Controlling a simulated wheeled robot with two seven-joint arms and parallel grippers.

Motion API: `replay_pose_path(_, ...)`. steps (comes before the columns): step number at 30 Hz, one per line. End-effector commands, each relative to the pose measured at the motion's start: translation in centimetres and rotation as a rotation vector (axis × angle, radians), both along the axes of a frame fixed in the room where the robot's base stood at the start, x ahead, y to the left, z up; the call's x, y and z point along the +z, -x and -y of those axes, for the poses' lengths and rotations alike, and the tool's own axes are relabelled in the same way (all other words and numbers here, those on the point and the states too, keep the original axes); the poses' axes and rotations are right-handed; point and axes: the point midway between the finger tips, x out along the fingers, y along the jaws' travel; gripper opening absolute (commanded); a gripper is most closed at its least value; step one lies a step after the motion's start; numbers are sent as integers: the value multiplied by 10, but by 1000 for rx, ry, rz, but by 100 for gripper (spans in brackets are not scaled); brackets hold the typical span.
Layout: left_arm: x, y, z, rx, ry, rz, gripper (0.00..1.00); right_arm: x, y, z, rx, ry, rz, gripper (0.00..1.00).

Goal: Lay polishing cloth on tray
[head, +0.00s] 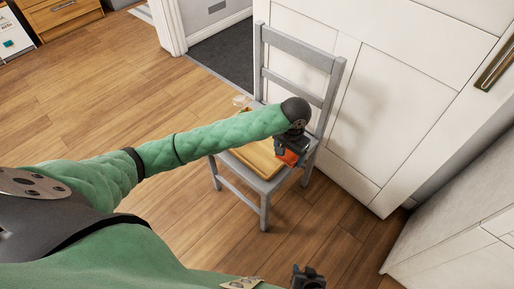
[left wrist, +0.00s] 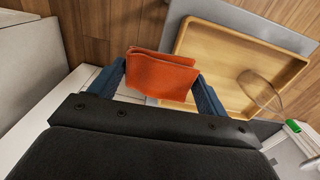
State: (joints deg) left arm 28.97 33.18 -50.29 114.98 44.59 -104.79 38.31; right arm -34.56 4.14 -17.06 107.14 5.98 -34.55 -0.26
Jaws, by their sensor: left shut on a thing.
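An orange-red folded polishing cloth (left wrist: 161,76) is between the blue fingers of my left gripper (left wrist: 162,82) in the left wrist view. In the head view my left gripper (head: 289,150) holds the cloth (head: 287,158) over the right side of a grey chair's seat. The wooden tray (head: 256,158) lies on that seat, partly hidden by my left arm. In the left wrist view the tray (left wrist: 222,55) is beside the cloth, to its right. My right gripper (head: 308,278) shows only in part at the bottom edge of the head view; its jaws are unclear.
The grey chair (head: 264,190) stands against white panelled doors (head: 345,110). A clear glass (left wrist: 260,92) is at the tray's right side in the left wrist view. A green-capped item (left wrist: 292,126) is near the tray's corner. Open wooden floor (head: 110,100) lies to the left.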

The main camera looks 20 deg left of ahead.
Motion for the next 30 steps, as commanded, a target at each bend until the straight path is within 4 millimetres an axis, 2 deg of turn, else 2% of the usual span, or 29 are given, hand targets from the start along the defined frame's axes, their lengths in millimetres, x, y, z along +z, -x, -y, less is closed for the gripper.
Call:
replay_pose_path(1, -6, 1, 2, -6, 1, -1, 55, -9, 2, -1, -2, -3, 7, 33)
replay_pose_path(5, -13, -3, -1, -13, -3, -1, 55, -16, 2, -2, -4, -9, 20, 33)
replay_pose_path(21, -69, -71, -65, -13, -1, -1, 55, -24, 3, -2, -5, -8, 21, 33)
replay_pose_path(30, -82, -84, -77, -15, 0, -1, 55, -25, 2, -3, -5, -10, 22, 33)
